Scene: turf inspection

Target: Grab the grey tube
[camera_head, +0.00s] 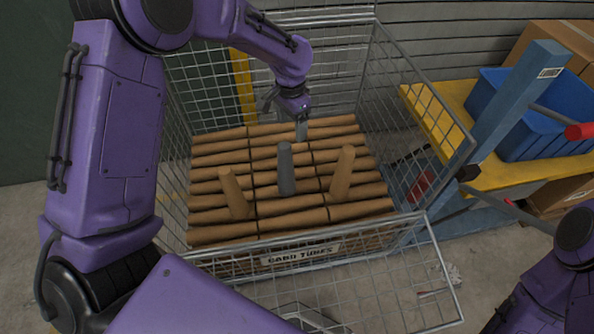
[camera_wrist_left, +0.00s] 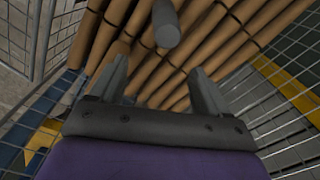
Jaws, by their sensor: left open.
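The grey tube (camera_head: 286,168) stands upright among brown cardboard tubes in a wire cage. In the left wrist view the grey tube (camera_wrist_left: 166,24) shows at the top, beyond the fingertips. My left gripper (camera_head: 302,128) is inside the cage, behind the grey tube in the head view and apart from it. In the left wrist view the two fingers of my left gripper (camera_wrist_left: 158,80) are spread with nothing between them. Of my right arm only a purple part shows at the lower right of the head view; its gripper is out of view.
The wire cage (camera_head: 330,240) is filled with lying cardboard tubes (camera_head: 222,232). Two brown tubes stand upright, one left (camera_head: 234,192) and one right (camera_head: 342,172) of the grey one. A yellow bench (camera_head: 497,176) with a blue bin (camera_head: 505,125) stands at the right.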

